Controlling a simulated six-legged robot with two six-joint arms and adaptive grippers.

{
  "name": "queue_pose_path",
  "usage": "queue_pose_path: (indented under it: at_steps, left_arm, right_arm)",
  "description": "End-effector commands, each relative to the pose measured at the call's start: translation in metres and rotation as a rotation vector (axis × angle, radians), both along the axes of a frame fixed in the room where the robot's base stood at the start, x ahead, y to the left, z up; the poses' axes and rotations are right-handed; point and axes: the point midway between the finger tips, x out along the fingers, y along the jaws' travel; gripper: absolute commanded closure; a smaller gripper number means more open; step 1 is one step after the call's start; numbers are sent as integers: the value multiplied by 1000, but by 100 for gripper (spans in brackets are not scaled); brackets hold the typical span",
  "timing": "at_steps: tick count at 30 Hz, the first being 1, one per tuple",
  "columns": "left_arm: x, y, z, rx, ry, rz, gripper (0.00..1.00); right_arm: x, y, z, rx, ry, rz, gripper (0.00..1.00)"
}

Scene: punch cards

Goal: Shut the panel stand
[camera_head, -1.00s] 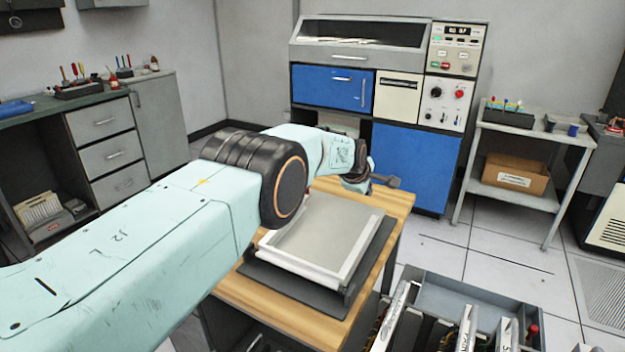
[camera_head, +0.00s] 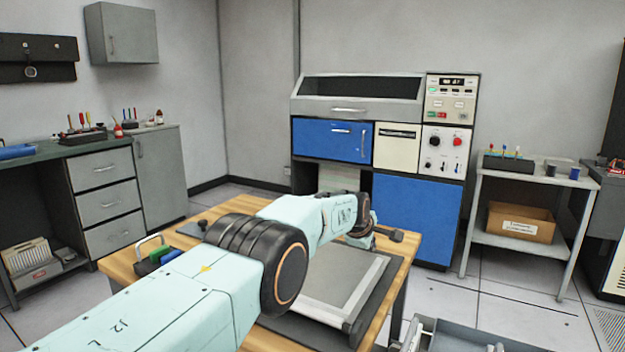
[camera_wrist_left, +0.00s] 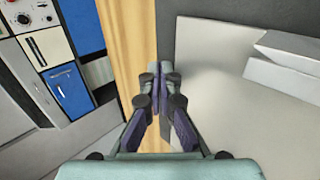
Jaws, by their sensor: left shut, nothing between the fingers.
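The panel stand (camera_head: 345,285) is a pale grey framed panel on a dark base, lying low on the wooden table. Its left part is hidden behind my left arm. My left gripper (camera_head: 374,240) is at the panel's far edge, and the arm's wrist covers part of that edge. In the left wrist view, the gripper (camera_wrist_left: 160,85) is shut and empty. There its fingers are over the border between the wooden table edge and the stand's dark base, with the grey panel (camera_wrist_left: 215,75) to their right. Whether they touch the stand cannot be told. My right gripper is not in view.
The wooden table (camera_head: 125,262) also bears a small item with a pale handle (camera_head: 152,250) behind my arm. A blue-fronted cabinet (camera_head: 415,218) stands behind the table. A grey bin (camera_head: 470,338) is at the front right. Open floor lies to the right.

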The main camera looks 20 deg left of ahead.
Motion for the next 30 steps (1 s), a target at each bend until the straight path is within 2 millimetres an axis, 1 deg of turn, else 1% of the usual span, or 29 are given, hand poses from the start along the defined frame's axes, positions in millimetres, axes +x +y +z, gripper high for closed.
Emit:
queue_pose_path:
  at_steps: [4, 20, 30]
  left_arm:
    - [0, 0, -3, 0, 0, 0, 100]
    - [0, 0, -3, 0, -1, 0, 100]
    - [-6, 0, 7, -1, 0, -2, 100]
  right_arm:
    - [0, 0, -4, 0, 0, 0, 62]
    - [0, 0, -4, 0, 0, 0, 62]
    - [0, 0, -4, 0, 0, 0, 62]
